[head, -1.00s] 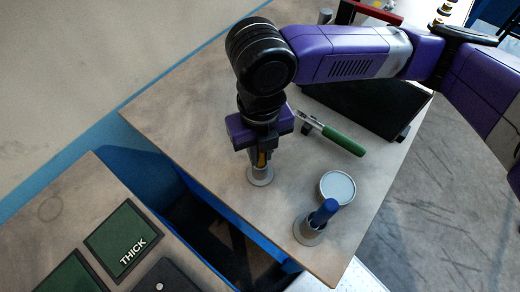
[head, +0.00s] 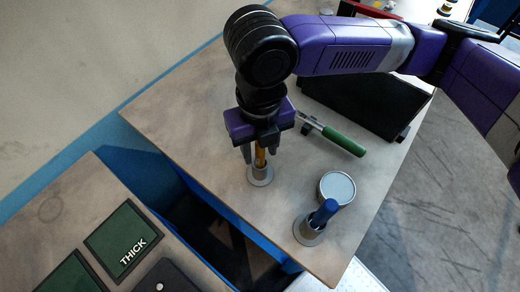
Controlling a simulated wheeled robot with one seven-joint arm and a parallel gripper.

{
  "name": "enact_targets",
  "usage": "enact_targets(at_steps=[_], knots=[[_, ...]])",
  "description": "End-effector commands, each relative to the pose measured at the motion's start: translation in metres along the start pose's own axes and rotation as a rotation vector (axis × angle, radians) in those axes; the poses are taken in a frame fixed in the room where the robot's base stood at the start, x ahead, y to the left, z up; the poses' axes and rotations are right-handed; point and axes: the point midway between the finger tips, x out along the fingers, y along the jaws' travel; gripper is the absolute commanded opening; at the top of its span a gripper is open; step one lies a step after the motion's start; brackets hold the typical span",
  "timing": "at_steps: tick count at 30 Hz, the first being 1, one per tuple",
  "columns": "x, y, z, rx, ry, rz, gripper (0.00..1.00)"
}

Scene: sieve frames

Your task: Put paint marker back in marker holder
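A yellow-orange paint marker (head: 260,158) stands upright in a grey round-based marker holder (head: 261,180) on the table. My gripper (head: 260,151) is directly above this holder, pointing down. Its two fingers are spread, one on each side of the marker, with visible gaps. The marker's upper end is hidden by my gripper body. A second grey holder (head: 301,236) stands nearer the table's front corner with a blue marker (head: 324,212) leaning in it.
A round grey-lidded tin (head: 337,188) stands beside the blue marker. A green-handled tool (head: 343,141) lies to the right of my gripper, in front of a black box (head: 365,100). A dark gap separates this table from the one with green "THICK" panels (head: 122,240).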

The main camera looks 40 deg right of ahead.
Motion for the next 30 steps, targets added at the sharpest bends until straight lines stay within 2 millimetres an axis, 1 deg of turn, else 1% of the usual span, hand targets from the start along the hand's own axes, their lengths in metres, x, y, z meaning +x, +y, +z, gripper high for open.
enact_targets(at_steps=[1,9,12,15,21,30], knots=[[-0.010,0.000,0.001,-0.001,-0.005,-0.001,0.40],[-0.066,0.000,0.001,-0.001,-0.005,-0.001,0.40],[-0.083,0.000,0.000,-0.001,-0.003,-0.001,0.40],[-0.095,0.000,0.000,-0.001,-0.002,0.000,0.40],[-0.105,0.000,0.000,0.000,-0.001,-0.002,0.40],[-0.105,0.000,0.000,0.000,0.000,-0.001,0.40]])
